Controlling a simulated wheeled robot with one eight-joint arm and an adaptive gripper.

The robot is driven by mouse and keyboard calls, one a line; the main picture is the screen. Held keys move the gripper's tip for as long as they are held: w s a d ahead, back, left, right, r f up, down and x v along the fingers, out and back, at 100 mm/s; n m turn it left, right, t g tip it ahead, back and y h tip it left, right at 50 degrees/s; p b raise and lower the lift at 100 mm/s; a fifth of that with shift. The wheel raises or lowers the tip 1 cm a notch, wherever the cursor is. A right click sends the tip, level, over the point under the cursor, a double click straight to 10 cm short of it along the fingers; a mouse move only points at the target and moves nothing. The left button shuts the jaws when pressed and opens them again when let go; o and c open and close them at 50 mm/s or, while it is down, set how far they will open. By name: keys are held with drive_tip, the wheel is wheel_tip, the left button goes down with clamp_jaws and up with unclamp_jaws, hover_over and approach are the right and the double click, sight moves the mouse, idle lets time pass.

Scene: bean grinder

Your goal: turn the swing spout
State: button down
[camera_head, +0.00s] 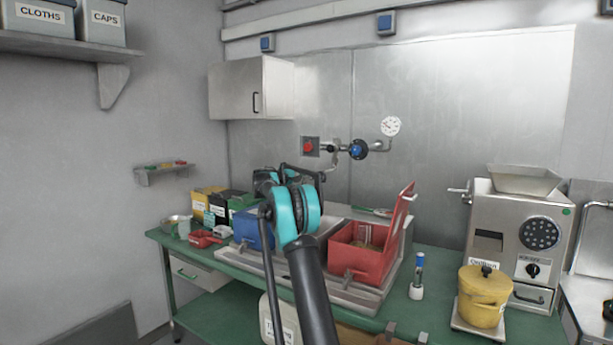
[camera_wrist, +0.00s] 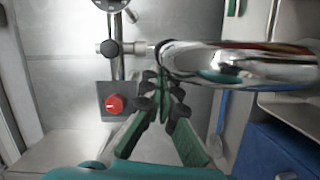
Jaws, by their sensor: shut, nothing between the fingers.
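The swing spout (camera_wrist: 245,65) is a chrome pipe that fills the upper right of the wrist view, starting at a wall fitting and reaching to the right edge. In the head view a short part of the spout (camera_head: 331,164) shows below the wall pipework, beside my gripper (camera_head: 312,174). In the wrist view my gripper (camera_wrist: 161,78) is shut and empty, its green fingers converging at the tips. The tips are beside the base end of the spout. I cannot tell whether they touch it.
A red knob (camera_head: 308,146), a blue valve handle (camera_head: 357,149) and a gauge (camera_head: 391,126) are on the wall. Below stand a blue bin (camera_head: 246,231) and a red bin (camera_head: 362,262) with its lid up. The grinder (camera_head: 510,220) stands at the right.

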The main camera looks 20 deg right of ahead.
drive_tip(key=shift+s, duration=0.15)
drive_tip(key=s+d+n+t+y, duration=0.4)
drive_tip(key=s+d+t, duration=0.2)
drive_tip(key=s+d, duration=0.4)
drive_tip(key=shift+s+d+n, duration=0.2)
drive_tip(key=shift+d+n, duration=0.2)
drive_tip(key=shift+d, duration=1.8)
